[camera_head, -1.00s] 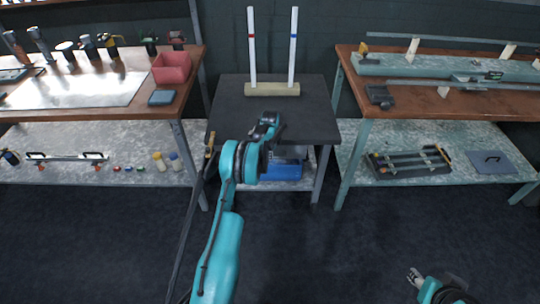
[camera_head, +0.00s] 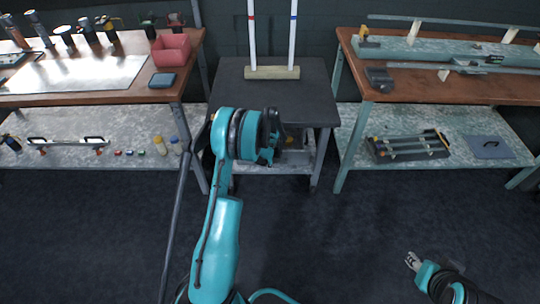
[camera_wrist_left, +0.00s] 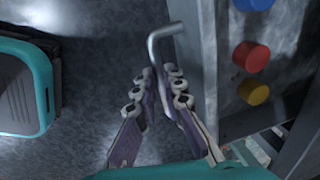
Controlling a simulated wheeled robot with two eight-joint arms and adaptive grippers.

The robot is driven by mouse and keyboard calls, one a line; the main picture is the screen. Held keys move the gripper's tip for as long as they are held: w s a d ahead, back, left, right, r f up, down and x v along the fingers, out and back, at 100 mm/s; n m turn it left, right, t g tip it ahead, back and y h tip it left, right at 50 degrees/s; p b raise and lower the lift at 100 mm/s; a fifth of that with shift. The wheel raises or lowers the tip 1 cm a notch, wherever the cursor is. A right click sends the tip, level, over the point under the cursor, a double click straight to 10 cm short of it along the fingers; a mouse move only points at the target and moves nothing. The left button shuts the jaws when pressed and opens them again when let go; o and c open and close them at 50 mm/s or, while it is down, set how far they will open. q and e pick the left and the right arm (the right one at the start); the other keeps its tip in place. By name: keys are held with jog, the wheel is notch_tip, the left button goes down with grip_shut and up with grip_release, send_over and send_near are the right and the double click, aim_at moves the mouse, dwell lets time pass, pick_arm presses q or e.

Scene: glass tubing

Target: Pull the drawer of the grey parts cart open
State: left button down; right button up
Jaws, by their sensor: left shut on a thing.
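The grey parts cart (camera_head: 309,105) stands mid-picture in the head view, with a dark flat top. My left arm's wrist covers most of its front, so the drawer's opening cannot be judged there. In the left wrist view a bent metal handle (camera_wrist_left: 163,32) sticks out from a grey panel (camera_wrist_left: 204,70). Its bar runs down between the fingers of my left gripper (camera_wrist_left: 160,85), which is shut on it. Blue, red (camera_wrist_left: 251,56) and yellow round things show just beyond the panel edge. My right gripper (camera_head: 412,261) hangs low at right, away from the cart; its jaw state is unclear.
A wooden stand (camera_head: 272,72) with two upright white tubes is on the cart top. A bench with a red bin (camera_head: 171,50) stands left, and a bench with rails and a rack (camera_head: 408,147) stands right. The floor (camera_head: 350,240) before the cart is clear.

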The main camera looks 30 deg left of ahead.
pick_arm(q)
jog(key=shift+s+d, duration=0.35)
jog(key=shift+s, duration=0.15)
jog(key=c, duration=1.6)
grip_release()
notch_tip(320, 180, up, 12)
jog(key=s+d, duration=0.1)
jog(key=s, duration=0.1)
jog(key=shift+f, duration=0.1)
